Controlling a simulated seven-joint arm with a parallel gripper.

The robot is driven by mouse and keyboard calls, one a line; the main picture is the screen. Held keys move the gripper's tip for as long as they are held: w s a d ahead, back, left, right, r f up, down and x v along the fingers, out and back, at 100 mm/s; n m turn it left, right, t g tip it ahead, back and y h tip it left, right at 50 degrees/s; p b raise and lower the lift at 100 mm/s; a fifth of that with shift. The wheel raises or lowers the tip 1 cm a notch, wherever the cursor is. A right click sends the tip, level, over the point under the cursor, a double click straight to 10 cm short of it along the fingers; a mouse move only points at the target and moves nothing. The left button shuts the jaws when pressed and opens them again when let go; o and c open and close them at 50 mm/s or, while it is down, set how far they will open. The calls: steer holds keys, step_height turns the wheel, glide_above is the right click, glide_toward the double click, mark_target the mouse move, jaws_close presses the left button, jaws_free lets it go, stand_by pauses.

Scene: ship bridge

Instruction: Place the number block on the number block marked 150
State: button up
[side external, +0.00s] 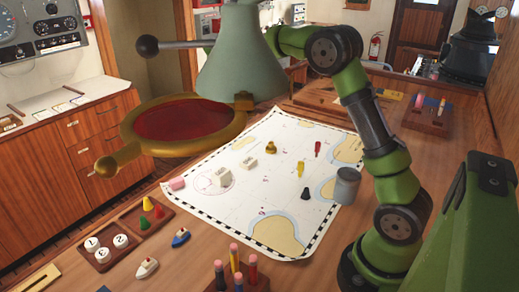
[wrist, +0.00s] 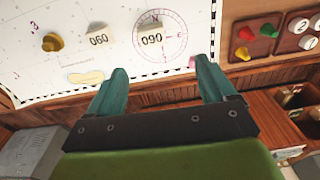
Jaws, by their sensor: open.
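Two white number blocks lie apart on the chart. In the wrist view, one block (wrist: 98,39) seems to read 060, and the other block (wrist: 151,38), on the compass rose, seems to read 090. In the side view, the compass-rose block (side external: 221,177) and the other block (side external: 247,162) are too small to read. I cannot make out a block marked 150. My gripper (wrist: 160,66) is open and empty, with its fingers apart in front of the blocks in the wrist view. In the side view it is hidden, apparently behind the green lampshade.
A gold ring with red glass (side external: 180,122) and the green lampshade (side external: 238,55) hang over the chart (side external: 300,215). A brass piece (side external: 270,147), pink block (side external: 177,184) and grey cup (side external: 347,185) stand nearby. Trays (side external: 125,235) of discs and pawns lie at the front left.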

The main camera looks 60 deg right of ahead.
steer(key=s+a+r+t, duration=0.2)
steer(key=s+a+r, duration=0.2)
steer(key=s+r, duration=0.2)
steer(key=s+a+m+t+y, duration=0.1)
steer(key=s+a+t, duration=0.1)
steer(key=s, duration=0.8)
steer(key=s+a+m+t, duration=0.2)
steer(key=s+a, duration=0.2)
steer(key=s, duration=0.5)
steer(key=shift+s+a+m+y, duration=0.3)
steer(key=shift+s+y, duration=0.1)
steer(key=shift+o, duration=0.3)
steer(key=shift+r, duration=0.15)
